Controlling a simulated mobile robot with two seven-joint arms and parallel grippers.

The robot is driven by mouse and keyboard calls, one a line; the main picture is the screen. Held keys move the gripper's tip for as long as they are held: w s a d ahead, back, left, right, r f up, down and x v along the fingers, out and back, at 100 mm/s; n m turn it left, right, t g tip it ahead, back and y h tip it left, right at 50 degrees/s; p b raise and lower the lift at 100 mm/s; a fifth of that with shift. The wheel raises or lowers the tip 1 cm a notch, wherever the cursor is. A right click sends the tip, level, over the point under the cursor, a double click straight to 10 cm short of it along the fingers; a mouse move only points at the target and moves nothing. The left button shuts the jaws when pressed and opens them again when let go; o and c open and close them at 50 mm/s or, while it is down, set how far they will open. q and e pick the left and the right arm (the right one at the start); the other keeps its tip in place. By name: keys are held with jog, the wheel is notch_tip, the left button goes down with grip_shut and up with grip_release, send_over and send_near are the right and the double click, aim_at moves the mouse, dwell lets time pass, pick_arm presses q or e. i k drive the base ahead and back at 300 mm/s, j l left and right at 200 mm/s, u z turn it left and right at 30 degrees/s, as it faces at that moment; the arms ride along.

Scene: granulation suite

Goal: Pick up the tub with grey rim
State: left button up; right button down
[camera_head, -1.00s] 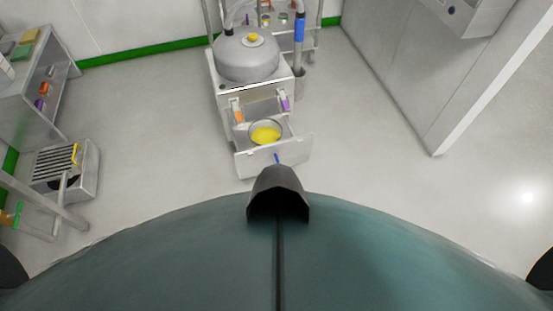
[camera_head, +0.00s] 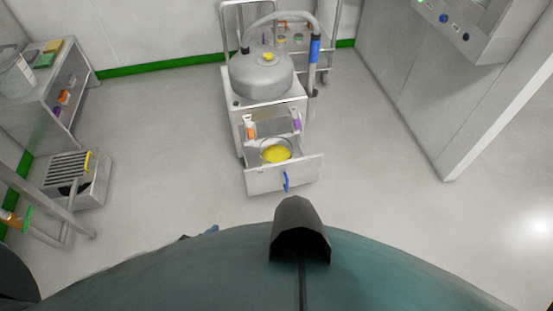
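The tub with grey rim (camera_head: 262,150) sits in the open drawer (camera_head: 262,183) at the front of the machine cabinet. Its contents look yellow, and the drawer front hides its lower part. Neither of my grippers can be made out in the head view. A small blue-grey piece shows just over the edge of my body at the lower left, too little to tell what it is.
The drawer has a blue handle (camera_head: 286,181). A domed steel vessel (camera_head: 261,76) stands on the cabinet above. A shelf unit (camera_head: 55,95) and a low slatted box (camera_head: 77,179) stand at the left, a wall panel (camera_head: 470,110) at the right. The floor around the drawer is clear.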

aim_at(272, 150)
jog(key=i+l, duration=0.9)
jog(key=i, duration=0.35)
jog(key=i+l, duration=0.1)
jog(key=i, duration=0.3)
